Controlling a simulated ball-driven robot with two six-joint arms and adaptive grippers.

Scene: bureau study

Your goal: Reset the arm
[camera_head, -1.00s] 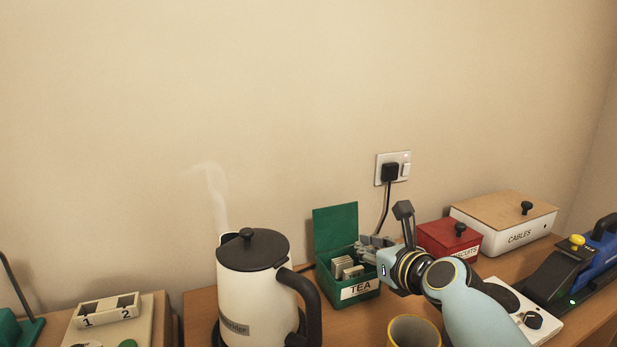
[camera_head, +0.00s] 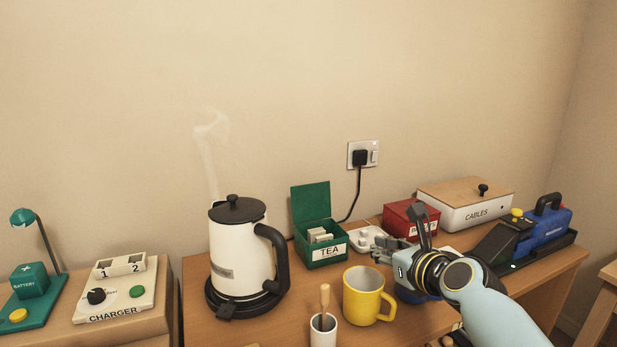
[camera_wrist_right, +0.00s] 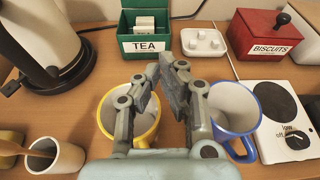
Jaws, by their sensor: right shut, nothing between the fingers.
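My right arm comes in from the lower right in the head view. Its gripper (camera_head: 400,243) is shut and empty, above the desk between the yellow mug (camera_head: 362,297) and the red biscuits box (camera_head: 405,217). In the right wrist view the gripper (camera_wrist_right: 166,75) shows its two fingers close together, above and between the yellow mug (camera_wrist_right: 112,118) and a blue mug (camera_wrist_right: 240,110). In the head view the blue mug is mostly hidden behind my gripper. My left gripper is not in view.
The steaming kettle (camera_head: 240,250) stands at left on its base. A small cup (camera_head: 323,333) holds a wooden stick.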

